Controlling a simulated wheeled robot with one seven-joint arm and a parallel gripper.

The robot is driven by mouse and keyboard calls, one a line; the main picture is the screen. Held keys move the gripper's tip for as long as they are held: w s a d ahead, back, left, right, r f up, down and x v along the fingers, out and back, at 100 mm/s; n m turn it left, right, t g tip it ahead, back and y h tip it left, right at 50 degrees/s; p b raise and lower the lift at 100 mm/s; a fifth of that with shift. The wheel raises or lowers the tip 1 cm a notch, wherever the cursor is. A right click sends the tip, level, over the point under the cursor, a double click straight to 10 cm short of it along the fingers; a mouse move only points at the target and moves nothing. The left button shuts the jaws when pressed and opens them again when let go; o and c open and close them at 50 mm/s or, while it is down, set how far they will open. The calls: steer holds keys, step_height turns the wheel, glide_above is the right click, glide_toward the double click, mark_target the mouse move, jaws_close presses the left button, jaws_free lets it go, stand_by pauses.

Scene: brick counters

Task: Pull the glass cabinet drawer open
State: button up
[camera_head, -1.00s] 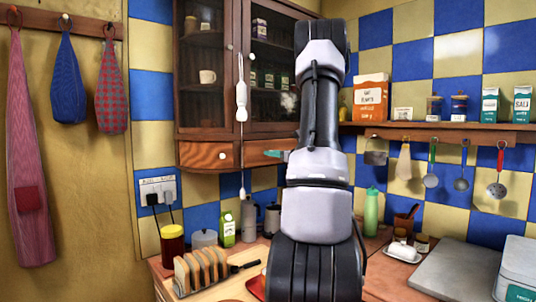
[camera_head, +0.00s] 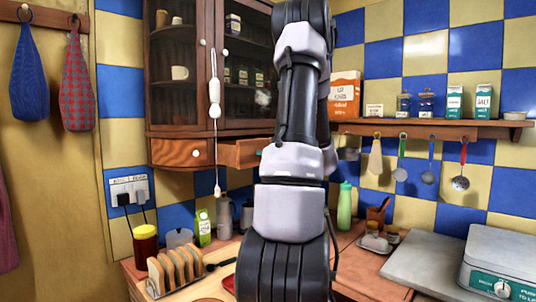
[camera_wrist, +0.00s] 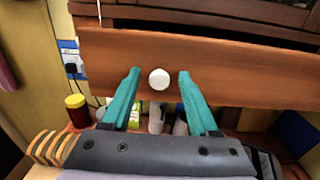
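The glass cabinet (camera_head: 193,62) hangs on the tiled wall in the head view. Its right drawer (camera_head: 238,153) stands slightly out from the cabinet, partly hidden by my arm. In the wrist view the drawer front (camera_wrist: 235,75) fills the middle, with a round white knob (camera_wrist: 159,79) on it. My gripper (camera_wrist: 159,74) is open, with one teal finger on each side of the knob and visible gaps between. Whether the fingertips touch the drawer front is unclear. In the head view my arm hides most of the gripper.
A closed left drawer (camera_head: 183,152) sits beside it. A white hanging pull (camera_head: 214,97) dangles in front of the cabinet. Below, the counter holds a toast rack (camera_head: 176,268), a red jar (camera_head: 145,245) and a green bottle (camera_head: 345,206). A shelf (camera_head: 440,129) with hanging utensils is at right.

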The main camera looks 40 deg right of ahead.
steer(key=s+d, duration=0.1)
steer(key=s, duration=0.9)
steer(key=shift+s+d, duration=0.2)
steer(key=shift+s, duration=0.2)
steer(key=a+n+g+y, duration=0.6)
steer(key=a+n+g, duration=0.75)
steer(key=a, duration=1.55)
steer(key=s+a+r+n+t+h, duration=0.3)
steer(key=s+a+n+h, duration=0.3)
steer(key=n, duration=1.1)
steer(key=s+a, duration=0.2)
steer(key=s, duration=0.1)
steer(key=shift+h, duration=0.3)
